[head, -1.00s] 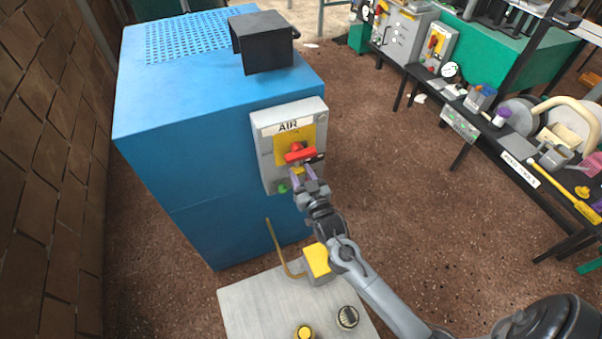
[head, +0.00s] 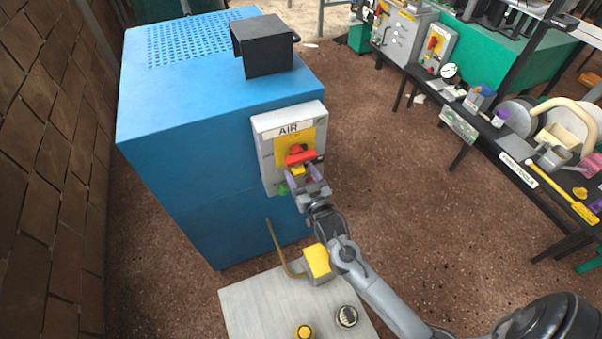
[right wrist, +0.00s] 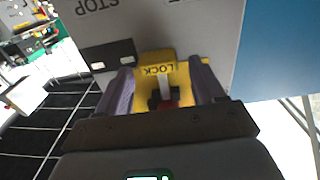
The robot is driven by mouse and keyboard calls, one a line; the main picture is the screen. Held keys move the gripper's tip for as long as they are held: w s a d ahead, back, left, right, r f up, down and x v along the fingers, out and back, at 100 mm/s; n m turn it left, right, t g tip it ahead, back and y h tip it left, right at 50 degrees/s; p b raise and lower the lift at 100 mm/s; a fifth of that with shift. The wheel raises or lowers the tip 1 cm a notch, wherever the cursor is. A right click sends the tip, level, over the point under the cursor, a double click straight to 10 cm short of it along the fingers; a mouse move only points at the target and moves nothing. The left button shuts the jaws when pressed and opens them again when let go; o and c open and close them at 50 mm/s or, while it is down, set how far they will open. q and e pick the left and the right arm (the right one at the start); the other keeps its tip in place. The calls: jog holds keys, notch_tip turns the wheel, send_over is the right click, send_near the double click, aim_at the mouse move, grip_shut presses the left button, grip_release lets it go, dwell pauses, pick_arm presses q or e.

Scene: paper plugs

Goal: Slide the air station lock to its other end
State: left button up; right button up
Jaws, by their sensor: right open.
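The air station (head: 274,150) is a grey box marked AIR on the side of the blue cabinet, with a yellow plate and a red handle (head: 299,157). The lock (head: 298,170) is a small yellow piece just below the red handle. In the right wrist view the yellow lock (right wrist: 158,70) is marked LOCK and shows upside down. My right gripper (head: 304,176) is open at the lock, its purple fingers on either side of it; I cannot tell whether they touch it. The right gripper also shows in the wrist view (right wrist: 160,90). My left gripper is not in view.
The blue cabinet (head: 180,130) carries a black box (head: 264,46) on top. A grey plate (head: 260,300) with a yellow block (head: 317,260) and knobs lies below. A tool bench (head: 520,160) stands at the right, with open brown floor between.

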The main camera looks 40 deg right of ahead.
jog(key=p+v, duration=0.2)
jog(key=v, duration=0.8)
jog(key=shift+s, duration=0.15)
jog(key=shift+a, duration=0.1)
